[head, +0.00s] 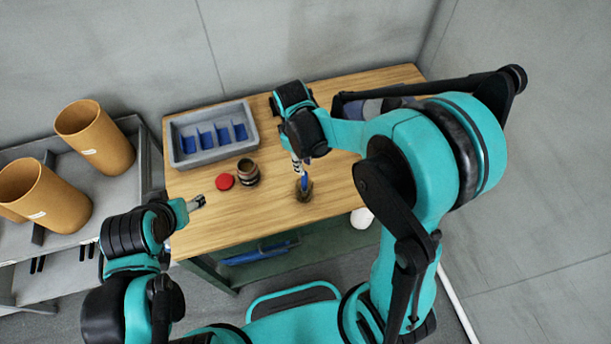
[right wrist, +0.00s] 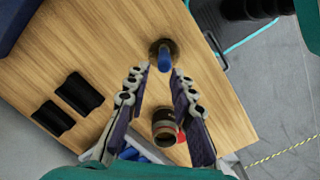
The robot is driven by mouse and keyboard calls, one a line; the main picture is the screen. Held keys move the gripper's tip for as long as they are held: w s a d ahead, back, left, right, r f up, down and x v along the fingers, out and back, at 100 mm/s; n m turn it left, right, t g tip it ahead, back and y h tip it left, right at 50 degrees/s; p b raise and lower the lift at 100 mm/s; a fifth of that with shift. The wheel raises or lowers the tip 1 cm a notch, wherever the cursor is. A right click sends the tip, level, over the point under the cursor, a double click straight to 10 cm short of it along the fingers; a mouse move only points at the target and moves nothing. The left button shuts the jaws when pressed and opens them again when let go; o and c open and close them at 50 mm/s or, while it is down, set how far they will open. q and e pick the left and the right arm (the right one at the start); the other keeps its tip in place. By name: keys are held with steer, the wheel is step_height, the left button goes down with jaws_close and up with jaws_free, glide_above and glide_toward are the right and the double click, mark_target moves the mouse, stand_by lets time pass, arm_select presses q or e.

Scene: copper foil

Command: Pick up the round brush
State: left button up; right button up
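The round brush (head: 304,190) stands on the wooden table near its front edge, with a brown round base and a blue handle pointing up. In the right wrist view the brush (right wrist: 164,56) shows from above, at the far end of the gap between my fingertips. My right gripper (right wrist: 160,72) is open and empty, pointing down over the brush; it also shows in the head view (head: 301,170). Contact between fingers and handle cannot be told. My left gripper (head: 199,202) is at the table's left edge, away from the brush; its finger opening is too small to tell.
A dark jar (head: 248,173) and a red lid (head: 225,181) are left of the brush. A grey tray (head: 190,158) with blue compartments sits at the back left. Orange containers (head: 97,138) stand on a grey cart at far left. Bare tabletop (head: 240,220) lies in front.

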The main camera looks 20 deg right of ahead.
mark_target(306, 181)
steer(key=shift+n+g, duration=0.4)
steer(key=shift+n, duration=0.1)
steer(key=f, duration=0.6)
steer(key=s+f, duration=0.1)
steer(key=f, duration=0.2)
steer(key=shift+d+b, duration=0.3)
steer(key=shift+b, duration=0.1)
jaws_close()
